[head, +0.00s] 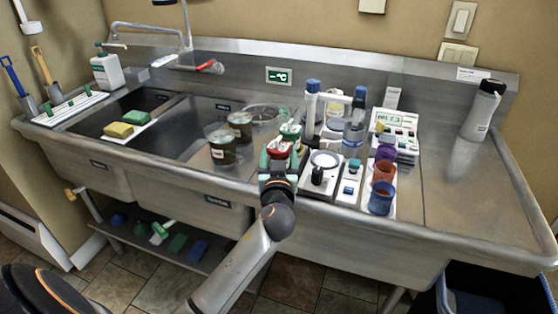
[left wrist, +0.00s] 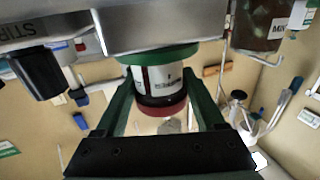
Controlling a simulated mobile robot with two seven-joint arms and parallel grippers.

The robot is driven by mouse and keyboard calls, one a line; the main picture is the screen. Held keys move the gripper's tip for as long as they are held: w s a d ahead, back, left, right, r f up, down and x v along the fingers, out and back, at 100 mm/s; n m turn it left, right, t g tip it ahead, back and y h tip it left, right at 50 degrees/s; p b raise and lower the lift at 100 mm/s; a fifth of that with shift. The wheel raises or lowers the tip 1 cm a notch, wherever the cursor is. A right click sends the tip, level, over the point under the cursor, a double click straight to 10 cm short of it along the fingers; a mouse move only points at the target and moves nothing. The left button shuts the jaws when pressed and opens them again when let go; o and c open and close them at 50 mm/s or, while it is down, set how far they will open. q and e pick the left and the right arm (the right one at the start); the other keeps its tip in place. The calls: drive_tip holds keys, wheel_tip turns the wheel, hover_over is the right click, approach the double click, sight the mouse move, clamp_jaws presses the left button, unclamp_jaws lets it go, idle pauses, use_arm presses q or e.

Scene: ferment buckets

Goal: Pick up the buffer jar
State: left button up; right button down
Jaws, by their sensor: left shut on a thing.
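The jar (head: 279,149) with a red lid, which I take for the buffer jar, is near the sink unit's front edge, left of the stirrer. The left wrist view shows it upside down: white label (left wrist: 150,78), red lid (left wrist: 160,107), and a green ring at its other end. The label text is too small to read. My left gripper (head: 278,160) is shut on this jar, its green fingers on either side; it also shows in the left wrist view (left wrist: 162,105). Whether the jar touches the surface is unclear. My right gripper is not in view.
A green-topped jar (head: 290,130) stands just behind. A stirrer (head: 319,177) and purple, orange and blue cups (head: 381,200) stand to the right. Two dark-filled containers (head: 221,148) stand to the left. The right counter (head: 465,185) is mostly clear.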

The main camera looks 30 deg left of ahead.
use_arm(q)
clamp_jaws()
drive_tip(key=shift+r, duration=0.1)
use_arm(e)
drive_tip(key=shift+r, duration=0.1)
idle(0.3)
